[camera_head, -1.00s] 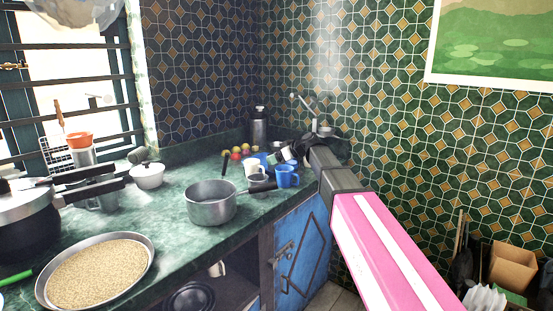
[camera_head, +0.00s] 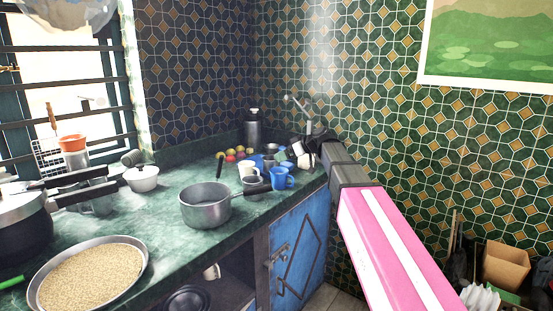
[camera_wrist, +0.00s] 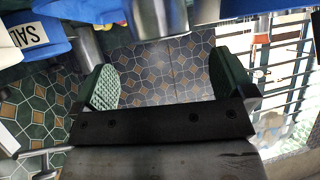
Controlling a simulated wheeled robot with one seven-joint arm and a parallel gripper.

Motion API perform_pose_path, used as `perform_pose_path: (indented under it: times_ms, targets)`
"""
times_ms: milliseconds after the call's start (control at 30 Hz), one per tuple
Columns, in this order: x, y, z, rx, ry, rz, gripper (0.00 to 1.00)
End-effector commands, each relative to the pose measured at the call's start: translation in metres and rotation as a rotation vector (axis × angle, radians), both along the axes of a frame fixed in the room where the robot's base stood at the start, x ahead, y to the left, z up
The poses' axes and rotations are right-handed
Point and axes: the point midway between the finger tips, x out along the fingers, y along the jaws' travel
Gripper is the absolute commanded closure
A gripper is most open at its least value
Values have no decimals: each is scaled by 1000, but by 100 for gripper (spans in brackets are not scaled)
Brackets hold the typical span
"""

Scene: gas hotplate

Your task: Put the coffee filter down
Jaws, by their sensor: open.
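My gripper (camera_wrist: 164,82) is open in the wrist view. Its two green-padded fingers stand apart, with only tiled wall seen between them. In the head view the end of my arm reaches over the back right of the counter, and its fingertips are hard to make out among the cluttered items. An orange cup-shaped piece (camera_head: 72,142) sits on a pale container by the window, far left of my arm. It may be the coffee filter, but I cannot tell for sure.
A dark flask (camera_head: 253,130) stands in the corner. The wrist view shows a metal cylinder (camera_wrist: 158,15) close by.

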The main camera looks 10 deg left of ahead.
Motion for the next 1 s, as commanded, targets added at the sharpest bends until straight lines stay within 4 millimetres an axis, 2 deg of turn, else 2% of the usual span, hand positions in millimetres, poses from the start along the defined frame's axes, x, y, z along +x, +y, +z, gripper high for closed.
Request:
perform_pose_path:
  times_ms: [100,300,1000]
  targets:
    - [-6,-17,10,1,-1,-2,0]
    - [-10,-32,18,0,0,-1,0]
    - [-11,-35,20,0,0,0,0]
